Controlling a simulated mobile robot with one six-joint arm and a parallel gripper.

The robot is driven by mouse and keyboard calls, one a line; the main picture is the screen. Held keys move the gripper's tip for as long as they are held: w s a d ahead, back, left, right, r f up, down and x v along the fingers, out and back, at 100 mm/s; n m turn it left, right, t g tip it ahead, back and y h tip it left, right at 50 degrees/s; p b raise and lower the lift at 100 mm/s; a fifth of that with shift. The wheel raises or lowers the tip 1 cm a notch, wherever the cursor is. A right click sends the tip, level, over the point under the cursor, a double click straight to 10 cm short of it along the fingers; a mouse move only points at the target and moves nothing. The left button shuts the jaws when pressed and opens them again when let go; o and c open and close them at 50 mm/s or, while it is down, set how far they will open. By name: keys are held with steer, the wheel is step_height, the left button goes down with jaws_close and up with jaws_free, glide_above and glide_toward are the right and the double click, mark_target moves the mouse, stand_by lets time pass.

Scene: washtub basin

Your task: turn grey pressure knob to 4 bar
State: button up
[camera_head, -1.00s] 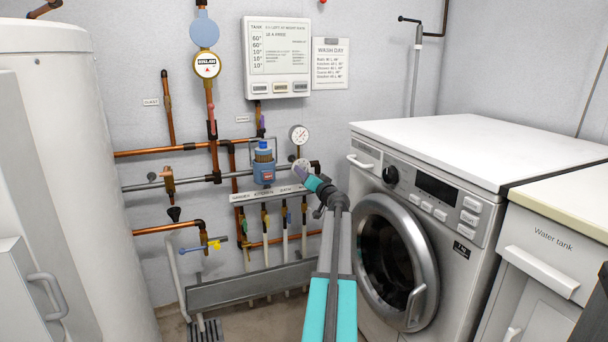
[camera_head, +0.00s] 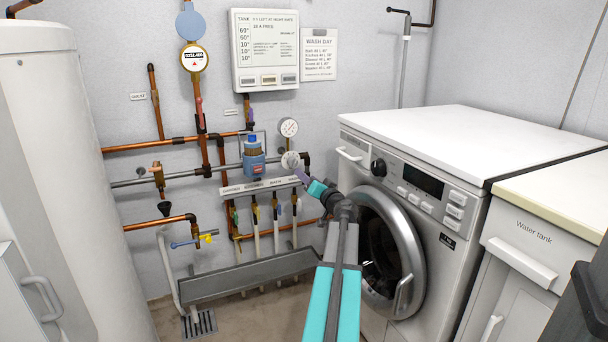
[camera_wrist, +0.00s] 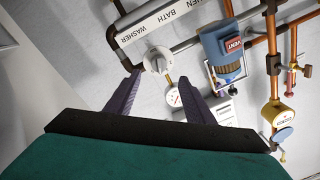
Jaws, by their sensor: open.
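The grey pressure knob (camera_head: 290,160) is a round, pale knob on the wall pipe, below a round white pressure gauge (camera_head: 289,128). In the wrist view the knob (camera_wrist: 157,61) lies ahead of and roughly between the fingertips, and the gauge (camera_wrist: 173,97) shows between the fingers. The gauge's numbers are too small to read. My gripper (camera_wrist: 161,74) is open and empty, with its dark purple fingers spread. In the head view my gripper (camera_head: 301,175) is just below and right of the knob, which is mostly unobstructed. No grip on the knob shows.
A blue-capped vent unit (camera_head: 254,160) sits left of the knob. A labelled strip (camera_head: 250,187) with several valves runs below it. The washing machine (camera_head: 420,200) stands close on the right. A grey trough (camera_head: 250,275) is low on the wall.

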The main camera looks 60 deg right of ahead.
steer(key=shift+v, duration=0.8)
